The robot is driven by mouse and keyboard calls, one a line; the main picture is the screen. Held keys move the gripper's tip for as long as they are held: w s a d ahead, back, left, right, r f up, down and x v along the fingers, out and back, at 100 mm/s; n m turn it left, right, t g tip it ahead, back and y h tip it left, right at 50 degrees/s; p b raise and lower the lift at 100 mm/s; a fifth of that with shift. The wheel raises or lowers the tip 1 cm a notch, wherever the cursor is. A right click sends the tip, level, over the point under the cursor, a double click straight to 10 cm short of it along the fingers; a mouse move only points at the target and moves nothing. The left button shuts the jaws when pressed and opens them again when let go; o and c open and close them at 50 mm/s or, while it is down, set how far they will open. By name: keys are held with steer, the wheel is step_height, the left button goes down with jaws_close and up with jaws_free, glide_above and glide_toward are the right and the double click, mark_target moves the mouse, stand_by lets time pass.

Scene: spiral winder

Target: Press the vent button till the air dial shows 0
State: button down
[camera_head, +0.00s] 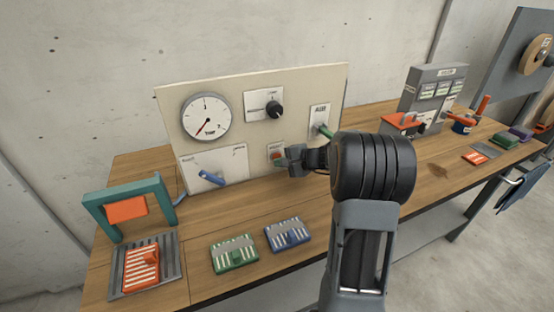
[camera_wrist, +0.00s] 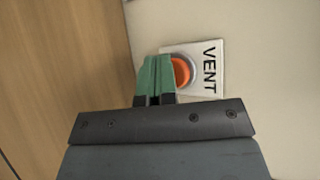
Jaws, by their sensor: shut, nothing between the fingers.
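The vent button (camera_wrist: 181,72) is a round orange-red button on a white plate marked VENT (camera_wrist: 208,70). In the head view its plate (camera_head: 276,146) is low on the cream panel. My gripper (camera_wrist: 158,62) has green fingertips, closed together with nothing between them. The tips are right at the button and cover part of its edge in the wrist view. I cannot tell whether they touch it. A round white dial (camera_head: 206,117) is at the panel's upper left. Its red needle points to the lower left; its label and figures are too small to read surely.
The panel (camera_head: 240,92) also bears a black knob (camera_head: 274,109), a green-handled switch (camera_head: 326,131) and a blue lever (camera_head: 211,178). A teal frame (camera_head: 130,200) and green (camera_head: 235,253) and blue (camera_head: 288,234) blocks are on the wooden bench. Bare wood lies before the panel.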

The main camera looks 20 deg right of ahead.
steer(key=shift+s, duration=0.65)
steer(key=shift+s+b, duration=0.15)
steer(key=shift+b, duration=0.15)
steer(key=shift+s+b, duration=0.7)
steer(key=shift+s, duration=1.65)
steer(key=s+a+r+n+g+h+p, duration=0.1)
steer(key=s+a+r+n+g+p, duration=0.35)
steer(key=s+a+n, duration=0.35)
steer(key=s+a+r+n+g+h+p, duration=0.1)
steer(key=s+r+n+h+p, duration=0.1)
steer(key=s, duration=0.3)
steer(key=s+a+r+n+g+h+p, duration=0.1)
steer(key=s+a+n+h+p, duration=0.1)
steer(key=s+h, duration=0.3)
steer(key=shift+s+r+n, duration=0.2)
steer(key=shift+r+n, duration=0.2)
steer(key=shift+n, duration=0.5)
